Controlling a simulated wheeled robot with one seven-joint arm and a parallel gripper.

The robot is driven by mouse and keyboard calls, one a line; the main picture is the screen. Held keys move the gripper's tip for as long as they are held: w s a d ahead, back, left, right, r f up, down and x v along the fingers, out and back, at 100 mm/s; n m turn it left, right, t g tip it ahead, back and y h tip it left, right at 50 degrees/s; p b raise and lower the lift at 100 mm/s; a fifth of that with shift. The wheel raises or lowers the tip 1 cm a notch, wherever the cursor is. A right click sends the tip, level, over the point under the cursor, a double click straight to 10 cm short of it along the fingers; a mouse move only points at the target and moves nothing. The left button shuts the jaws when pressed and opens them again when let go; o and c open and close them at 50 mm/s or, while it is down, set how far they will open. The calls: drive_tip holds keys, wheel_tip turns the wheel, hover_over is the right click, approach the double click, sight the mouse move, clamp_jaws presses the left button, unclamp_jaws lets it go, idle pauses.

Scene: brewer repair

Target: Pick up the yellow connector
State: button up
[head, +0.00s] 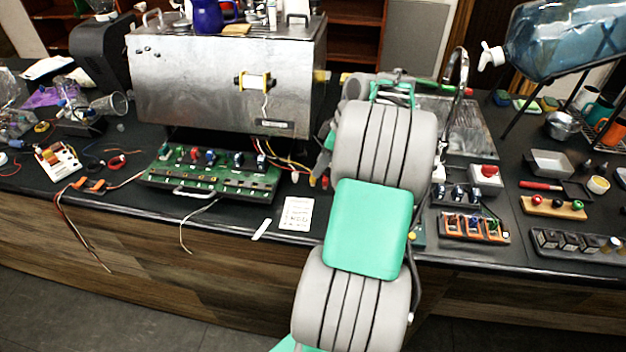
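A small yellow connector (312,181) appears at the end of a wire below the steel brewer (225,85), just left of my arm. It lies on the dark counter between a pale-and-red wire end (295,177) and a red one (325,183). It is small, so its exact shape is unclear. My arm rises through the middle of the view and blocks the counter behind it. A grey part of my gripper (325,160) seems to show at the arm's left edge, just above the connectors. Its fingertips are not clear, and I see nothing held.
A green circuit board (210,174) with a handle lies left of the wires. A white card (296,213) and a pale strip (262,229) lie near the front edge. A faucet (457,75) and small trays stand right of my arm.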

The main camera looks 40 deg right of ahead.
sight(313, 181)
drive_tip(key=p+x, duration=0.1)
drive_tip(key=x, duration=0.4)
drive_tip(key=shift+d+f, duration=0.1)
drive_tip(key=shift+s, duration=0.1)
drive_tip(key=shift+c, duration=0.4)
clamp_jaws()
